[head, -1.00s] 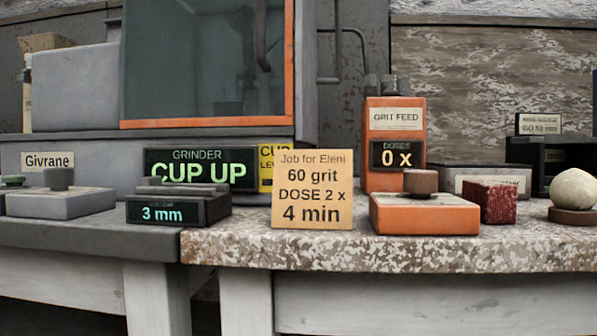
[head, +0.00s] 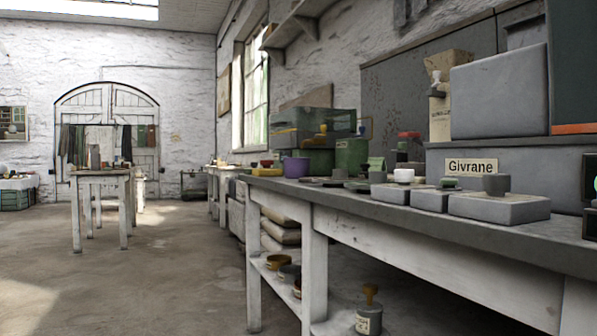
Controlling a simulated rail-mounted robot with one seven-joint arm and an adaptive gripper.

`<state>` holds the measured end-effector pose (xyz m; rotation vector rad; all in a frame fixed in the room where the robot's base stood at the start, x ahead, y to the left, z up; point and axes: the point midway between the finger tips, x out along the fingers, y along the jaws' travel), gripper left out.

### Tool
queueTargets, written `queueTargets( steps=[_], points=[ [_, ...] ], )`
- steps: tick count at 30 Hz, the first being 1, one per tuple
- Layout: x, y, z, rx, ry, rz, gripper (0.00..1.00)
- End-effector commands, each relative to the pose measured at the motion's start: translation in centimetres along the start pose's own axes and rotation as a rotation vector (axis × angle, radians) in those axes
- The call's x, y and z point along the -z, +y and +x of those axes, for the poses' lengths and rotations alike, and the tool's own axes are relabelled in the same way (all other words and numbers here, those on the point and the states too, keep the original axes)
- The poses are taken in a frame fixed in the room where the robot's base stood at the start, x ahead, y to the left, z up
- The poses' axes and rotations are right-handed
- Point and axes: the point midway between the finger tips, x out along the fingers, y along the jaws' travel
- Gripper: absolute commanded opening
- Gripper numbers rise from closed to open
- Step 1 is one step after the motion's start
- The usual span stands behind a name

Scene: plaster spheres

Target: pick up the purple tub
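The purple tub (head: 296,167) stands upright near the far end of the grey workbench (head: 350,208) in the head view. It looks small and far off, with green boxes behind it. I cannot tell what is inside it. My gripper does not show in the head view.
The bench runs along the right wall, with several grey blocks and small knobs (head: 497,184) on its near part. A white-legged table (head: 101,174) stands to the left near an arched door (head: 112,105). The floor (head: 160,270) between is clear.

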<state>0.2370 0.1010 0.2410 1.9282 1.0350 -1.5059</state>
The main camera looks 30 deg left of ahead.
Motion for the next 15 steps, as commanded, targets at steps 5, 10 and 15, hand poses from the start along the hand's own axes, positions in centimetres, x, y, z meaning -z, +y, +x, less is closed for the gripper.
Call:
queueTargets(
  steps=[5,10,15],
  points=[
    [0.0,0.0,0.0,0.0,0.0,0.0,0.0],
    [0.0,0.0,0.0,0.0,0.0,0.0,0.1],
    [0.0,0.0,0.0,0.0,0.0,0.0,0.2]
  ],
)
